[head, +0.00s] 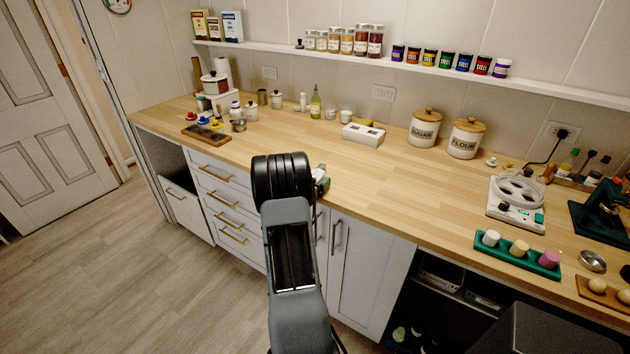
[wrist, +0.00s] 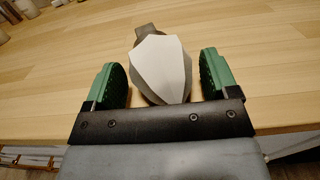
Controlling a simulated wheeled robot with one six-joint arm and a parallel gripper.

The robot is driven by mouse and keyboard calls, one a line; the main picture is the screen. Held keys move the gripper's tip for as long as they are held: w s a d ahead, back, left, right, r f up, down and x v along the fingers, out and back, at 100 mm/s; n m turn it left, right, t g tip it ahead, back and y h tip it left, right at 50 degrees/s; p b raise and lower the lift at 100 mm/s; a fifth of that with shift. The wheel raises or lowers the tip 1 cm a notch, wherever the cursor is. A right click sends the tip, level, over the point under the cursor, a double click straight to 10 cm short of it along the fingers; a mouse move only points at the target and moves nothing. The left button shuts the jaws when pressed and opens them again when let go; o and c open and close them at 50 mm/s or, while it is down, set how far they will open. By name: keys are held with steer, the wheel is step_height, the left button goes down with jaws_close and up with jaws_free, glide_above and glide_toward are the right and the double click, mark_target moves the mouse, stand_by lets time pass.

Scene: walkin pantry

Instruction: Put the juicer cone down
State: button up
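The juicer cone (wrist: 160,62) is a pale, ridged, pointed piece in the wrist view, white on its near facets and grey at the edges, with a grey-brown tab at its far end. It is between the two green finger pads of my gripper (wrist: 163,80). A narrow strip of wood shows between the cone and the right pad, and the left pad is very close to it. The pads stand wide apart. In the head view my gripper (head: 320,181) is at the counter's front edge, mostly hidden by my arm. The cone's underside is hidden.
The wooden counter (head: 375,190) is clear around and right of my gripper. A white box (head: 363,134) and two canisters, sugar (head: 424,129) and flour (head: 466,139), stand behind. A wooden board (head: 206,134) is at left.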

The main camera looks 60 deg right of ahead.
steer(key=shift+o, duration=0.7)
steer(key=shift+r, duration=0.1)
